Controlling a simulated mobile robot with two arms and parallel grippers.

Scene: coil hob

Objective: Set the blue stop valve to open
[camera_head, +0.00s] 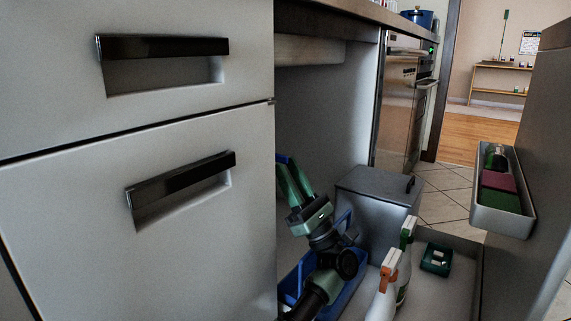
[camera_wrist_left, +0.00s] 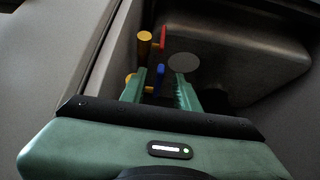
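The blue stop valve (camera_wrist_left: 161,71) shows in the left wrist view as a small blue handle by a brass body that my left finger partly hides. Just above it is a second brass valve (camera_wrist_left: 145,40) with a red handle. My left gripper (camera_wrist_left: 160,80) is open, its green fingers apart on either side of the blue handle in this view. I cannot tell whether they touch it. In the head view my left gripper (camera_head: 293,182) points up inside the cabinet; the valves are hidden there. My right gripper is not in view.
Below my left arm is a blue caddy (camera_head: 352,290). A grey bin (camera_head: 375,192), spray bottles (camera_head: 384,292), and a green box (camera_head: 437,259) stand nearby. A door rack (camera_head: 504,222) holds sponges. Drawer fronts (camera_head: 70,240) close off the left; a basin (camera_wrist_left: 235,60) hangs near the valves.

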